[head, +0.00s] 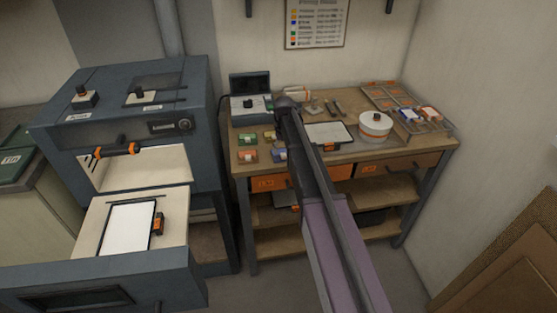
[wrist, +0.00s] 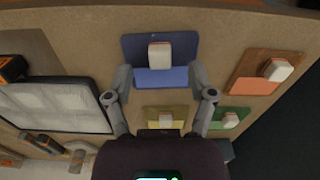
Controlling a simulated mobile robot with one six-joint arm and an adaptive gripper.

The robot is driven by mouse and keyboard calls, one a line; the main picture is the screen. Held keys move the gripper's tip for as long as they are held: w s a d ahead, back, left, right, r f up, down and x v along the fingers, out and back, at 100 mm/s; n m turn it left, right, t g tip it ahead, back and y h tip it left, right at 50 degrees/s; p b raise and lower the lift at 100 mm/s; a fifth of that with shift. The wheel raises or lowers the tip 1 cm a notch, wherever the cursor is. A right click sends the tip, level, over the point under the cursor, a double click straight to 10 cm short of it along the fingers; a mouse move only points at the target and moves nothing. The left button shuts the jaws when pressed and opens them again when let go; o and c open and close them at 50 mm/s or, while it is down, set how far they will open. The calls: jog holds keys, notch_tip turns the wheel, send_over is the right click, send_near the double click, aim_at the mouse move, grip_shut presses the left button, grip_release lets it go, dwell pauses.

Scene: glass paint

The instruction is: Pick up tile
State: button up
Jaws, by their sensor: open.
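Several coloured tiles with pale blocks on them lie on the workbench. In the wrist view a blue tile (wrist: 177,77) lies ahead between my fingertips, with a white and orange block on it. My gripper (wrist: 160,80) is open and empty above it; I cannot tell the height gap. A yellow tile (wrist: 152,118) is partly hidden behind my gripper. An orange tile (wrist: 243,83) and a green tile (wrist: 238,113) lie to the right. In the head view the blue tile (head: 279,156) shows beside my arm, which hides my gripper.
A black-framed white panel (wrist: 62,98) lies left of my gripper in the wrist view.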

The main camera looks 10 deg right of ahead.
jog(key=shift+f+b, duration=0.9)
jog(key=shift+f, duration=0.3)
jog(key=shift+c, duration=0.2)
grip_shut()
